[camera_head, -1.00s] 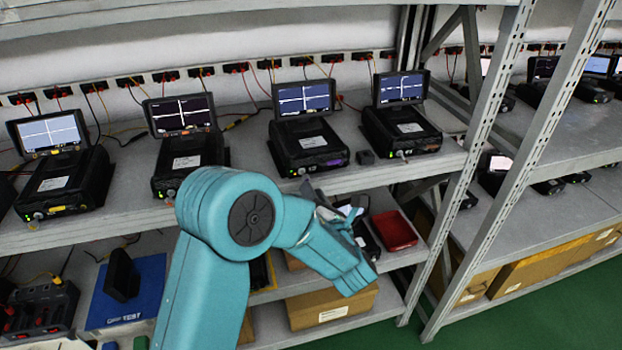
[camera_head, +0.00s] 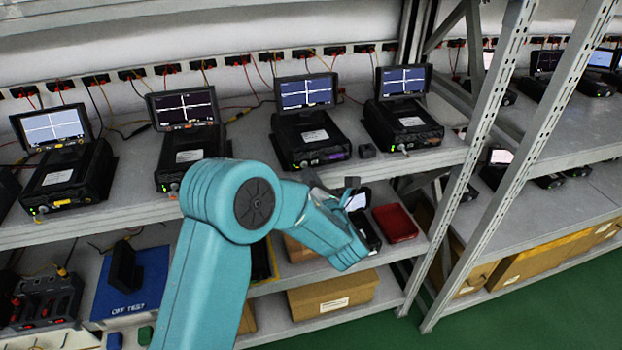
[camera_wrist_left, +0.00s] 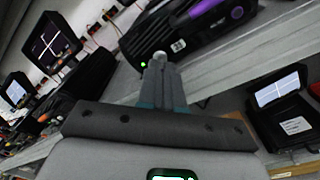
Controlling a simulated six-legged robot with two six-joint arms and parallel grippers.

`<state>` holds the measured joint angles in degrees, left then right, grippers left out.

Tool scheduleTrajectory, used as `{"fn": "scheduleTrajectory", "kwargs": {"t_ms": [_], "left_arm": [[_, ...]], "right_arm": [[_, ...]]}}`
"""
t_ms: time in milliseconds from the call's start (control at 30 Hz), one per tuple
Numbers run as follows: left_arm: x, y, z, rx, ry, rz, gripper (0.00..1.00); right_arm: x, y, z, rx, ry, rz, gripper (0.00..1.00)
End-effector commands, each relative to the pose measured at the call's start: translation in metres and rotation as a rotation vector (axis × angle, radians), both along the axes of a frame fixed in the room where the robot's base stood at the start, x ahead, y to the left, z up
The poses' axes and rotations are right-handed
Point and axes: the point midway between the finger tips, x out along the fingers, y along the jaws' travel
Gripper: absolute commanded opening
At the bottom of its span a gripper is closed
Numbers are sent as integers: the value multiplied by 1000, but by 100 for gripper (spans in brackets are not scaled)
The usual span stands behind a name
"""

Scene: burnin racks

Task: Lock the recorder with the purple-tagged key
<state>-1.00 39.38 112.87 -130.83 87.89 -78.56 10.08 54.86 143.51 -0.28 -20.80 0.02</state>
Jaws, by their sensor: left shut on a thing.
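A black recorder (camera_head: 312,140) with a lit screen and a purple mark on its front stands on the upper shelf. Its front, with the purple mark, fills the top of the left wrist view (camera_wrist_left: 190,27). My left gripper (camera_head: 313,178) is just below and in front of this recorder, partly hidden by my teal arm. In the left wrist view its fingers (camera_wrist_left: 156,75) are shut and reach to the recorder's front beside a green light. A small silver round piece shows at the fingertips; I cannot tell whether it is the key or the lock. No purple tag on a key shows. My right gripper is out of view.
Similar recorders stand on both sides (camera_head: 190,150) (camera_head: 402,122). A small dark block (camera_head: 367,151) sits right of the purple-marked one. The shelf edge runs close to my gripper.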

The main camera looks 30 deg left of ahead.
Motion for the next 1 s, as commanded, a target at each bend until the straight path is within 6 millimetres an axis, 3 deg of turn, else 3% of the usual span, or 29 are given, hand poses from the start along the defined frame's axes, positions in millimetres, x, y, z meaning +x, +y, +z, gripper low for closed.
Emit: {"fn": "scheduleTrajectory", "kwargs": {"t_ms": [267,1000], "left_arm": [[0,0,-5,-64,-88,0,0],[0,-1,-7,-476,-626,-1,0]], "right_arm": [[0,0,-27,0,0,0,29],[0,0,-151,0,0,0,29]]}}
